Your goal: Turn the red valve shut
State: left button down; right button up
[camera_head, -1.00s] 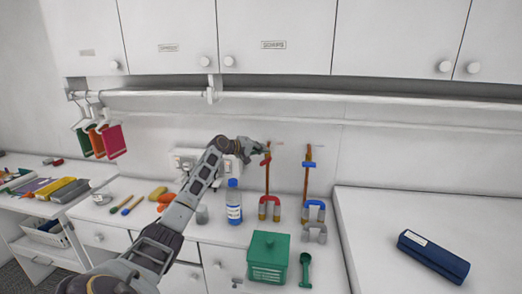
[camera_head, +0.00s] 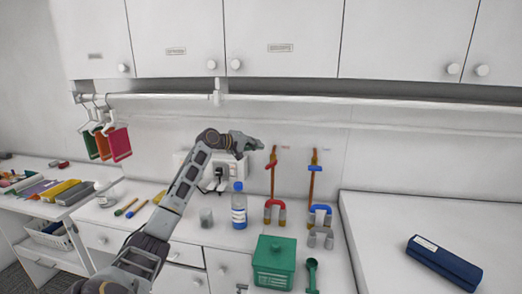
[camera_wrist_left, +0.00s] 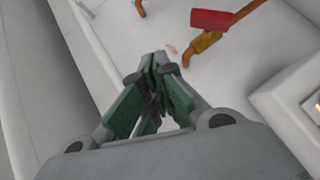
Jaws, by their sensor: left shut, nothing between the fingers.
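The red valve handle (camera_head: 271,164) is on the left copper pipe (camera_head: 271,182), on the back wall above the worktop. In the left wrist view the red handle (camera_wrist_left: 211,19) lies crosswise over the orange-brown pipe (camera_wrist_left: 205,42). My left gripper (camera_head: 261,146) is beside the top of this pipe, above and slightly left of the red handle. In the wrist view its closed fingertips (camera_wrist_left: 160,58) are empty and apart from the handle. My right gripper is not in view.
A second pipe with a blue handle (camera_head: 314,166) stands to the right. Below are a blue-capped bottle (camera_head: 239,208), a grey cup (camera_head: 206,217) and a green box (camera_head: 273,263). A socket unit (camera_head: 226,172) is behind my arm. The right worktop is clear except a blue case (camera_head: 445,263).

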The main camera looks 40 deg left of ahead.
pick_arm(q)
jog(key=shift+s+r, duration=0.75)
jog(key=shift+s, duration=0.35)
jog(key=c, duration=2.2)
grip_release()
